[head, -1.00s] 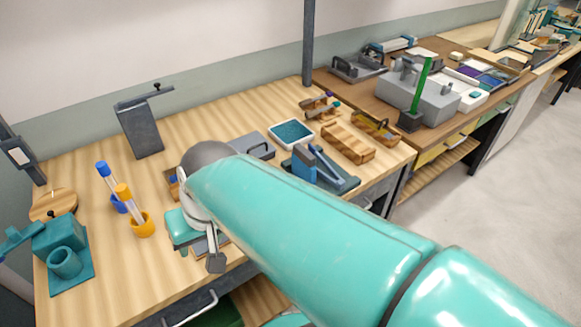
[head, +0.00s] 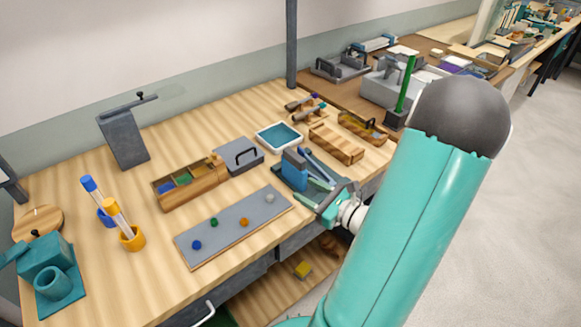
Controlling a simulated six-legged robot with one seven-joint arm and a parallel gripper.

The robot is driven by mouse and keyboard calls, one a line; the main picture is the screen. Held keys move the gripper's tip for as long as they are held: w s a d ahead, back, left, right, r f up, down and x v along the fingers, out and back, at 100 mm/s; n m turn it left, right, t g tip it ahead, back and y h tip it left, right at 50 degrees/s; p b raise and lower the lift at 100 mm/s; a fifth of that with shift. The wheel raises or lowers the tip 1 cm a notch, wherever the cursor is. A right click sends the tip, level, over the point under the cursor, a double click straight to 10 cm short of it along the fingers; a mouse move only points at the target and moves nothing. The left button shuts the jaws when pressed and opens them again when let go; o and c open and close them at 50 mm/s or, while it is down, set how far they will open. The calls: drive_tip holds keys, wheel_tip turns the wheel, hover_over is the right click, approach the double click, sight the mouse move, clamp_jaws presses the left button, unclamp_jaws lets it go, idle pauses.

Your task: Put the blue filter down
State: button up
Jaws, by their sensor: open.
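A small blue piece (head: 166,187), which looks like the blue filter, lies in the left part of an open wooden box (head: 190,197). A green piece (head: 183,177) and a yellow piece (head: 200,170) lie to its right in the same box. My gripper (head: 322,192) is at the right of the table, beside a stand with an upright blue block (head: 294,168). It is open, and I see nothing held in it. Its fingertips are small and partly lost against the stand, so I cannot tell whether they touch it.
A grey strip (head: 222,236) with several coloured knobs lies along the front. A blue-filled white tray (head: 260,133) and wooden racks (head: 336,145) stand behind my gripper.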

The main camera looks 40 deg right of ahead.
sight(294, 165)
drive_tip(key=s+d+f+m+h, duration=0.1)
drive_tip(key=s+d+m+h, duration=0.1)
drive_tip(key=d+m+h, duration=0.15)
drive_tip(key=shift+t, duration=0.3)
drive_tip(key=w, duration=0.4)
drive_tip(key=w+d, duration=0.1)
drive_tip(key=w, duration=0.3)
drive_tip(key=w+d, duration=0.1)
drive_tip(key=w, duration=0.4)
drive_tip(key=shift+f, duration=0.2)
clamp_jaws()
